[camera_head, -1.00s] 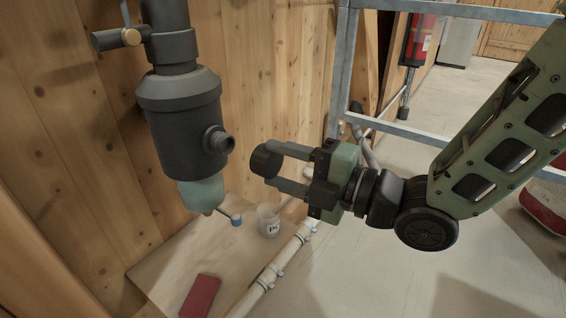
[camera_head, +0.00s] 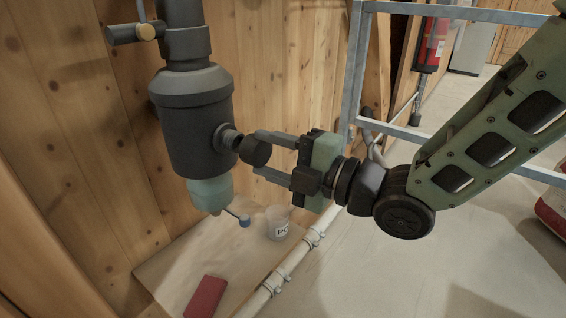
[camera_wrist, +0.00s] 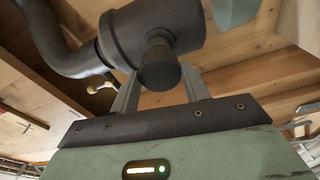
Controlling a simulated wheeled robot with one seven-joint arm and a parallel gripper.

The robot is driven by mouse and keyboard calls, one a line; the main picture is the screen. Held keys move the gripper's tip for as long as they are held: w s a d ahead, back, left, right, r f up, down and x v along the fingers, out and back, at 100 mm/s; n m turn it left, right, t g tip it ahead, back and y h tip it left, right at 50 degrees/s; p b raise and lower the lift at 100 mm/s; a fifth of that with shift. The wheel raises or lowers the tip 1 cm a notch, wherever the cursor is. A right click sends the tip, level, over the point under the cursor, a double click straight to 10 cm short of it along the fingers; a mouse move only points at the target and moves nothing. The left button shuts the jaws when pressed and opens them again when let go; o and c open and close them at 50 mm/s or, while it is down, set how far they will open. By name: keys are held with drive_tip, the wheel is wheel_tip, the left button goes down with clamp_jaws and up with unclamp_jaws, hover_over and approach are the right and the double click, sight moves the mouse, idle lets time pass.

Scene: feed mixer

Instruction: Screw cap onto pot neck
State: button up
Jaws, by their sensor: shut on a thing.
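The dark grey pot (camera_head: 190,125) hangs by the wooden wall, with a pale green lower bowl (camera_head: 211,192). Its short side neck (camera_head: 229,138) points right, toward my gripper. My gripper (camera_head: 262,153) is shut on the black round cap (camera_head: 254,151), which sits at the fingertips right in front of the neck's end. Whether cap and neck touch cannot be told. In the wrist view, the cap (camera_wrist: 159,70) lies between the fingertips (camera_wrist: 160,82) and covers most of the neck (camera_wrist: 157,38), with the pot (camera_wrist: 180,22) behind it.
A pipe with a brass-tipped valve (camera_head: 146,32) rises above the pot. A metal frame (camera_head: 357,70) stands behind my arm.

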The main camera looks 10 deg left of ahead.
sight(266, 152)
drive_tip(key=shift+w+a, duration=0.2)
drive_tip(key=shift+a, duration=0.3)
drive_tip(key=shift+b, duration=1.1)
idle(1.3)
drive_tip(key=shift+w+b+x, duration=0.2)
drive_tip(key=shift+b+x, duration=0.45)
drive_tip(key=shift+x, duration=0.95)
drive_tip(key=o, duration=1)
drive_tip(key=shift+o, duration=0.2)
drive_tip(key=shift+d, duration=0.15)
drive_tip(key=p+v, duration=0.2)
drive_tip(key=v, duration=1.5)
drive_tip(key=shift+d+f, duration=0.1)
drive_tip(key=shift+f, duration=0.05)
